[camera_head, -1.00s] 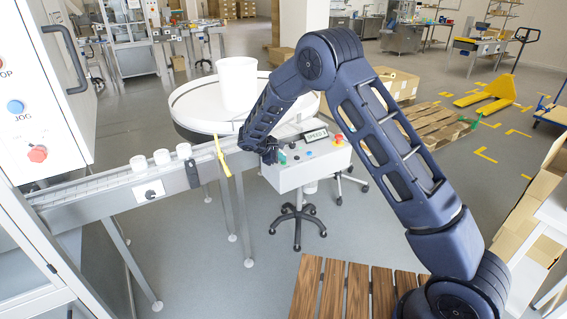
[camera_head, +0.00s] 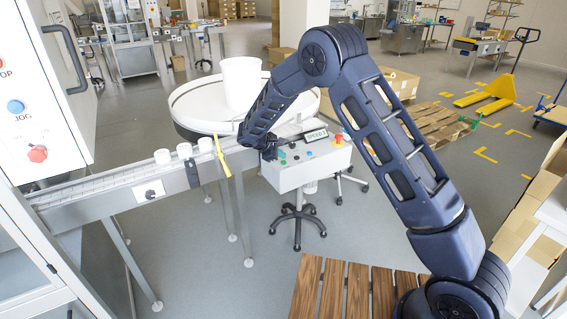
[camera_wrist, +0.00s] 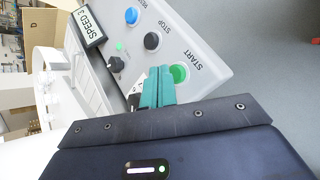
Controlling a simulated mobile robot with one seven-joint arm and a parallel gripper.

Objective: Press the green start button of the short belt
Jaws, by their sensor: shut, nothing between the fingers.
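The green start button (camera_wrist: 179,73), labelled START, sits on the light grey control panel (camera_wrist: 200,42) in the wrist view. The panel also shows in the head view (camera_head: 300,178) at the end of the short belt. My gripper (camera_wrist: 159,80) has teal fingers, shut and empty. In the wrist view the fingertips are just left of the green button, over the panel; I cannot tell whether they touch it. In the head view my wrist (camera_head: 262,143) is at the panel's left part and hides some of it.
The panel also has a black STOP button (camera_wrist: 152,41), a blue button (camera_wrist: 132,15), a knob (camera_wrist: 116,64) and a display (camera_wrist: 88,28) reading SPEED 3. White jars (camera_head: 184,150) stand on the belt (camera_head: 110,182). A round table (camera_head: 190,112) holds a white tub (camera_head: 240,82).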

